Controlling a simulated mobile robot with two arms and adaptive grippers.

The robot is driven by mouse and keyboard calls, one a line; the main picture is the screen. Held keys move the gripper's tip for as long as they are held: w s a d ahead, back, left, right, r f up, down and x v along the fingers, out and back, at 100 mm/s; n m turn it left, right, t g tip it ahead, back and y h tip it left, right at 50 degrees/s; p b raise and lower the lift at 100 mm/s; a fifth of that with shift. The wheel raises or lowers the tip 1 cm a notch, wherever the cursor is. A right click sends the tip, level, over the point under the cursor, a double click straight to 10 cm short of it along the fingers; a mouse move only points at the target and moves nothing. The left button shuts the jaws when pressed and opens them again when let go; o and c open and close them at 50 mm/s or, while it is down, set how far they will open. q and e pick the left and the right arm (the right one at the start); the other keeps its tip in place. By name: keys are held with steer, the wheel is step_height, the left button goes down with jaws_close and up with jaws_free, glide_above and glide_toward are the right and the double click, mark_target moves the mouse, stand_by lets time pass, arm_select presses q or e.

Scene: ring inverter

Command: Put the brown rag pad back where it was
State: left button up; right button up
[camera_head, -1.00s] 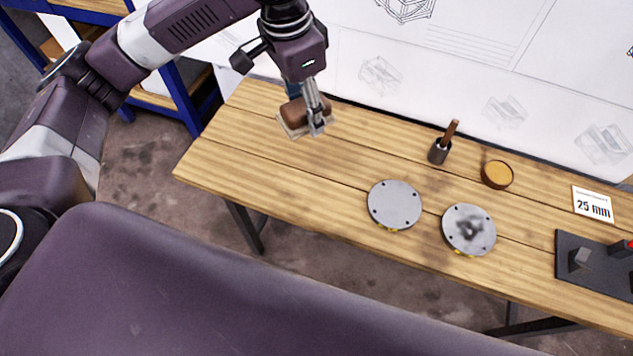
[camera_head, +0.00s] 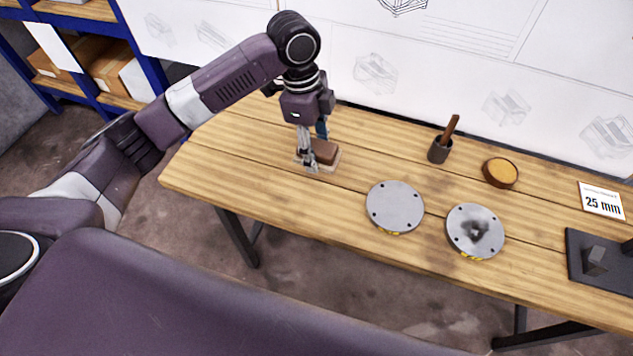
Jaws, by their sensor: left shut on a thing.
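The brown rag pad (camera_head: 324,149) is a small brown block with a pale, flat underside, over the left part of the wooden table (camera_head: 240,150). My left gripper (camera_head: 308,161) points down and is shut on the pad, its fingers covering the pad's left side. The pad is low at the tabletop, roughly level; I cannot tell if it touches the wood. My right gripper is not in view.
Two grey round plates lie mid-table, a clean one (camera_head: 394,207) and a dark-smudged one (camera_head: 474,231). A "25 mm" card (camera_head: 601,200) and a black fixture (camera_head: 603,277) are at right.

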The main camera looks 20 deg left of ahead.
mark_target(318, 189)
arm_select(q)
step_height(318, 189, down, 13)
steer(key=shift+r, duration=0.1)
stand_by(0.3)
steer(key=o, duration=1.1)
steer(key=shift+f, duration=0.2)
steer(key=r, duration=0.4)
steer(key=a+r, duration=0.1)
steer(key=r, duration=0.7)
steer(key=shift+a+r, duration=0.1)
steer(key=shift+a, duration=0.3)
